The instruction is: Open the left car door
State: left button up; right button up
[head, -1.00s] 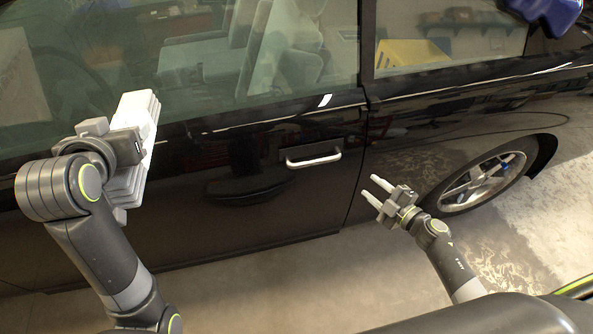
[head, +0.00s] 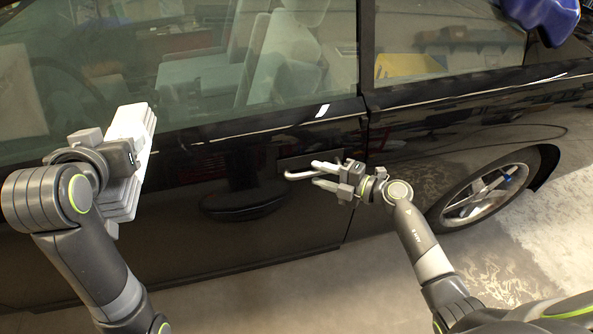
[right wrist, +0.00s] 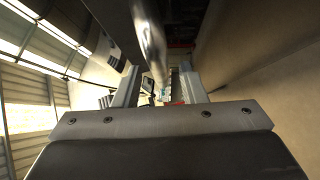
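The black car door (head: 290,230) is shut, its edge flush with the panel beside it. Its silver handle (head: 294,176) is partly hidden by my right gripper (head: 316,174). That gripper is open, with its two fingers pointing left, one above and one below the handle bar. In the right wrist view the handle bar (right wrist: 149,40) runs between the spread fingers (right wrist: 160,88), with no clear grip on it. My left gripper (head: 130,160) is at the left, in front of the door and away from the handle; its finger opening is not clear.
The car's rear wheel (head: 485,195) is right of my right arm. A blue object (head: 545,18) shows at the upper right, by the car. Bare concrete floor (head: 300,285) lies below the door.

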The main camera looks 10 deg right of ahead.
jog(key=shift+x, duration=1.2)
grip_shut()
